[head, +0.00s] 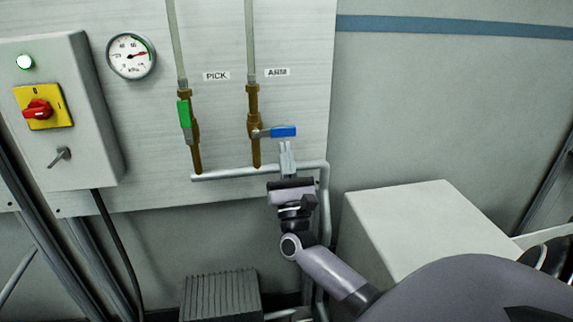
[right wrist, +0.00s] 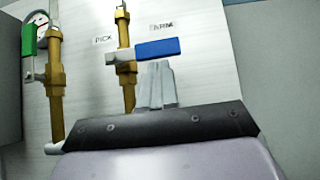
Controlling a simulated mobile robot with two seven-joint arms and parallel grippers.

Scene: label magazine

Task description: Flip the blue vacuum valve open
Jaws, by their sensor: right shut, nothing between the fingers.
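The blue valve handle (head: 284,132) sits on the brass valve body (head: 254,126) under the ARM label. The handle points right, crosswise to its vertical pipe. It also shows in the right wrist view (right wrist: 158,48). My right gripper (head: 286,146) is just below the handle, fingers pointing up and shut with nothing between them. In the right wrist view its fingertips (right wrist: 157,66) come close under the handle; I cannot tell whether they touch it. My left gripper is not in view.
A green valve handle (head: 184,113) under the PICK label stands along its pipe. A gauge (head: 131,55) and a grey box with a red switch (head: 38,109) are at left. A horizontal pipe (head: 225,173) runs below the valves. A pale box (head: 405,225) stands at right.

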